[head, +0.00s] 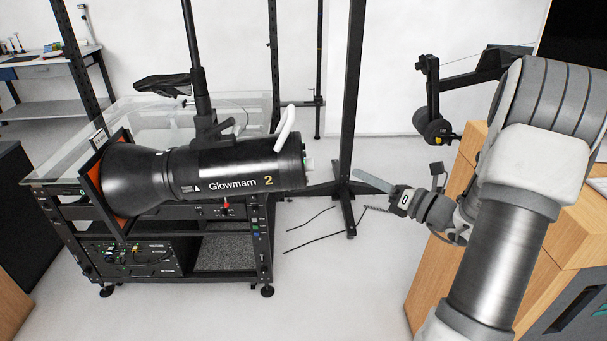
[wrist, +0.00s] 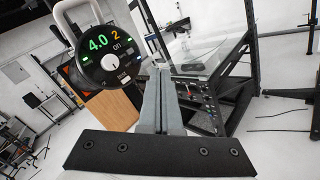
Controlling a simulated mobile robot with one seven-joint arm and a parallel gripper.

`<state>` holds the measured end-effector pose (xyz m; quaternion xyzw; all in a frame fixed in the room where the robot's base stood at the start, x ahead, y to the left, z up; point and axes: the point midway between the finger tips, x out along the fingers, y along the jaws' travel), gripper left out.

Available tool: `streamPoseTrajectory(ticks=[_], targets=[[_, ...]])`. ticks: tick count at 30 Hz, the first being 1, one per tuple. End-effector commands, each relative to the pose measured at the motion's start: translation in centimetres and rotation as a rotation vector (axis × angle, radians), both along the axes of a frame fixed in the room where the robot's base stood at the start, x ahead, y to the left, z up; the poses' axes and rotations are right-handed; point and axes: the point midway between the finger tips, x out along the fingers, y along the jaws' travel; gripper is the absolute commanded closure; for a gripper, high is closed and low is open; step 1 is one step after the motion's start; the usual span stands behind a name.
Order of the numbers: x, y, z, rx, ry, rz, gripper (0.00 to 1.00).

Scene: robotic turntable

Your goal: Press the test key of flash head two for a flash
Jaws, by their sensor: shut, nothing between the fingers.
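Flash head two (head: 225,168) is a black cylinder marked "Glowmarn 2", lying level on a stand, its rear end toward my gripper. In the wrist view its round rear panel (wrist: 101,65) shows a green 4.0, an orange 2, "on", a white-marked knob (wrist: 113,63) and small lit keys. A small label low on the panel's right (wrist: 124,77) seems to read "test"; the key itself is too small to make out. My gripper (head: 358,176) is shut and empty, to the right of the rear panel with a clear gap. Its fingers (wrist: 160,72) also show in the wrist view, right of the panel.
A white handle (head: 286,127) rises above the flash head's rear. A glass-topped black cart (head: 262,225) stands beneath, and a black upright post (head: 350,120) stands behind the gap. A wooden cabinet (head: 440,275) is at the right. The floor between cart and cabinet is mostly open.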

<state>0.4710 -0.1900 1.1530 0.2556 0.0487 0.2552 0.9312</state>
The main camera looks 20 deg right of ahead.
Motion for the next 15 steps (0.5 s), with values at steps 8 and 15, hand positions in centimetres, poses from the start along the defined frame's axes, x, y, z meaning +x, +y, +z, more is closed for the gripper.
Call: streamPoseTrajectory(ticks=[8, 15], targets=[[-0.27, -0.74, -0.09, 0.057, -0.006, -0.013, 1.00], [-0.24, -0.63, -0.12, 0.055, -0.006, -0.012, 1.00]])
